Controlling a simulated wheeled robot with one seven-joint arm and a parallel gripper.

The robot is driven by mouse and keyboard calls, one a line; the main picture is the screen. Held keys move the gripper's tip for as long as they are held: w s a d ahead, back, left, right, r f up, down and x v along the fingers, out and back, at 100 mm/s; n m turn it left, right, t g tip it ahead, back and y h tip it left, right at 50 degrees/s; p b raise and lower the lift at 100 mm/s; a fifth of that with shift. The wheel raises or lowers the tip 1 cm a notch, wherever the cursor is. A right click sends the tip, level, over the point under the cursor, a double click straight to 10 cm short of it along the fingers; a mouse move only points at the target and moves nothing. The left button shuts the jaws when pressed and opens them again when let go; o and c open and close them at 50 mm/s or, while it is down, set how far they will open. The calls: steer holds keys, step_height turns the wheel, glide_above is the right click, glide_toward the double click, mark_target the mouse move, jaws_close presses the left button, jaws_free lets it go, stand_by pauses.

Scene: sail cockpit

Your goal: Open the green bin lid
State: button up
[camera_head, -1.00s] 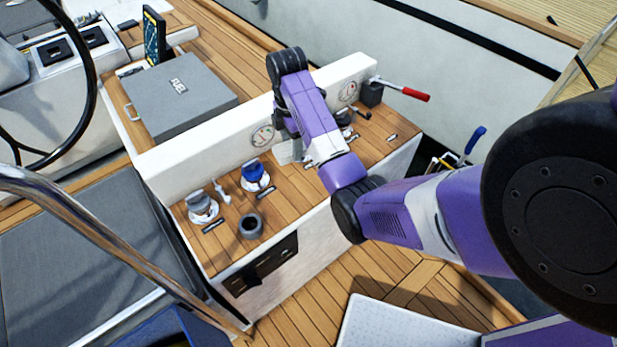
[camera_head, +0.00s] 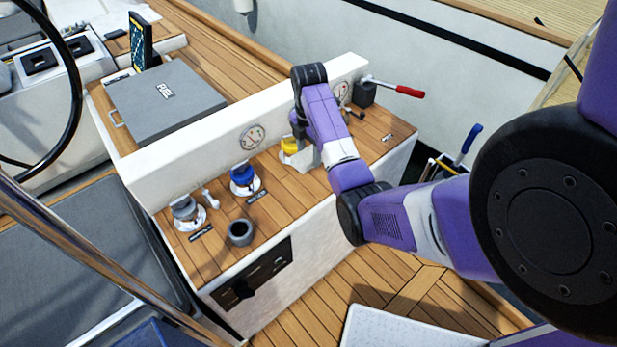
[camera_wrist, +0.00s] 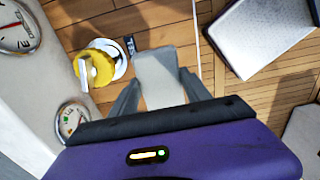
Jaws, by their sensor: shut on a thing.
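I see no green bin lid in either view. My gripper (camera_wrist: 160,92) is shut on a pale grey flat piece (camera_wrist: 157,62), which shows between its fingers in the wrist view. I cannot tell what this piece is. In the head view it shows as a pale shape (camera_head: 308,157) under the wrist, over the wooden console top (camera_head: 273,200). A yellow knob (camera_head: 290,145) on a white base is just left of it. In the wrist view the yellow knob (camera_wrist: 95,67) is left of the fingers, apart from them.
A blue knob (camera_head: 243,175), a grey knob (camera_head: 185,208) and a dark cup (camera_head: 240,232) stand along the console. A white wall with gauges (camera_head: 251,137) runs behind. A red-handled lever (camera_head: 405,91) is at right. A pale-topped box (camera_head: 395,332) is on the deck.

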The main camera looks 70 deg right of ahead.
mark_target(308, 180)
steer(key=shift+f, duration=4.4)
steer(key=shift+f, duration=0.15)
steer(key=o, duration=1.3)
